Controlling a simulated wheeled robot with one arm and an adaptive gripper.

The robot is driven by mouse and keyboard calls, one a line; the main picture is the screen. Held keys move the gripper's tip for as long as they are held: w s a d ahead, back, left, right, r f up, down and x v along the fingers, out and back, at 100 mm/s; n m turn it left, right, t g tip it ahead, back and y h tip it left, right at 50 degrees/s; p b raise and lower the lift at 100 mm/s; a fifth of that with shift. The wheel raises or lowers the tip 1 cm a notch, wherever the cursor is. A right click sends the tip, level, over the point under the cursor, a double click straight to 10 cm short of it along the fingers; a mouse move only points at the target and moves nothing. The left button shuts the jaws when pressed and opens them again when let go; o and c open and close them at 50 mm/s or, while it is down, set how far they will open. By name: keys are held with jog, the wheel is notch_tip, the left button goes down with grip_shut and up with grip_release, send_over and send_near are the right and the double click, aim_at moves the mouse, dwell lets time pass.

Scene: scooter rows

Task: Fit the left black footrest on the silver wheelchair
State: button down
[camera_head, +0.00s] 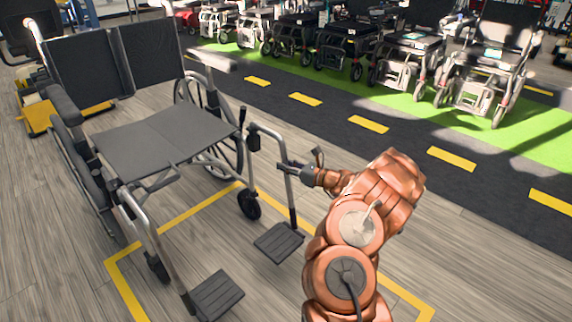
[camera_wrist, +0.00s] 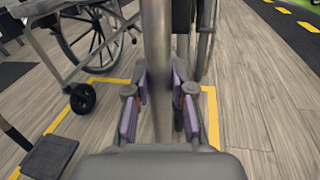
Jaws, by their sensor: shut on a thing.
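The silver wheelchair (camera_head: 165,137) with black seat and back stands at the left in the head view. My gripper (camera_head: 297,168) is shut on the silver upright tube of the left black footrest (camera_head: 280,243), whose plate hangs low at the tube's foot. In the wrist view the tube (camera_wrist: 157,60) runs upright between my gripper's fingers (camera_wrist: 160,105); its plate is hidden there. The tube's bent top is close to the chair's front frame on that side; I cannot tell whether they touch. The other footrest (camera_head: 218,293) is on the chair's near side; its plate also shows in the wrist view (camera_wrist: 50,157).
A yellow floor line (camera_head: 125,290) marks a bay around the chair's front. A front caster (camera_head: 249,204) stands near the held footrest. Several parked wheelchairs (camera_head: 345,50) line the green strip at the back. The dark lane (camera_head: 400,135) between is clear.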

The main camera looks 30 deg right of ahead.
jog(key=shift+f, duration=0.85)
jog(key=c, duration=0.9)
grip_release()
jog(key=shift+s, duration=0.1)
jog(key=v, duration=1.2)
jog(key=shift+a, duration=0.1)
